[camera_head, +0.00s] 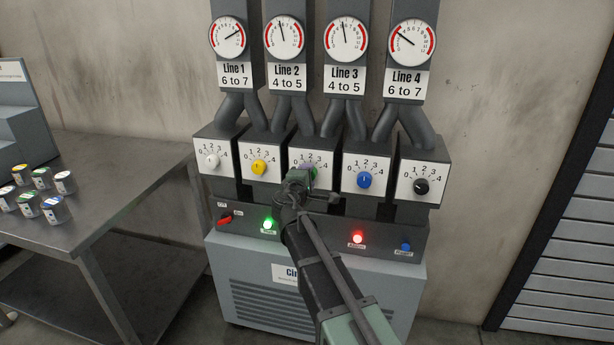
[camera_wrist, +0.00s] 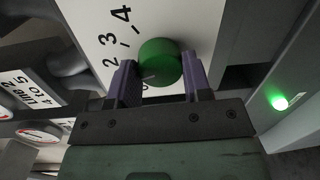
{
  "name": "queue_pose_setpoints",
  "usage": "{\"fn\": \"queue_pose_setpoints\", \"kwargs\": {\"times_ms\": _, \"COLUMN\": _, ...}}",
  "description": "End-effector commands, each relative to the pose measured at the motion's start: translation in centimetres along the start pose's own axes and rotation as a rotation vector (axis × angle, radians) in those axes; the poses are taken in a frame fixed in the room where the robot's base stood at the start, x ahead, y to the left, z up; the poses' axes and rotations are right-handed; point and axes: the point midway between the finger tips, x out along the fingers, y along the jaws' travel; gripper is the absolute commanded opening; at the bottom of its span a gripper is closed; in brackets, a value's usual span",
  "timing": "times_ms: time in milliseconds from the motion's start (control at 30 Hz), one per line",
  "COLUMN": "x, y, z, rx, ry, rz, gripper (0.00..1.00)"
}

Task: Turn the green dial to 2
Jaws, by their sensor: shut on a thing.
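The green dial (camera_wrist: 160,62) sits on a white panel with a printed scale (camera_wrist: 108,62), of which 2, 3 and 4 are readable. My gripper (camera_wrist: 160,82) has its two purple fingers on opposite sides of the dial and is shut on it. A pale mark on the dial's lower left edge faces the partly hidden low end of the scale; I cannot tell the exact number. In the head view my gripper (camera_head: 307,176) covers most of the dial on the middle box (camera_head: 297,157).
Yellow (camera_head: 259,167) and blue (camera_head: 364,180) dials flank the middle box closely; a white dial (camera_head: 212,160) and a black dial (camera_head: 421,186) are at the ends. Below are a red switch (camera_head: 225,219), a green lamp (camera_head: 269,225) and a red lamp (camera_head: 358,238). A metal table (camera_head: 110,215) with small jars stands left.

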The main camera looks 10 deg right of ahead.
Motion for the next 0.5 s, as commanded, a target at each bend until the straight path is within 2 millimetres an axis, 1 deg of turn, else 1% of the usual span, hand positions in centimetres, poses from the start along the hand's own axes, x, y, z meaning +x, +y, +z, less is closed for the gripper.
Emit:
{"fn": "queue_pose_setpoints", "kwargs": {"times_ms": 200, "x": -0.07, "y": 0.03, "z": 0.08, "rx": 0.141, "ry": 0.009, "rz": -0.009, "gripper": 0.21}}
{"fn": "queue_pose_setpoints", "kwargs": {"times_ms": 500, "x": -0.07, "y": 0.02, "z": 0.08, "rx": 0.243, "ry": 0.018, "rz": -0.016, "gripper": 0.21}}
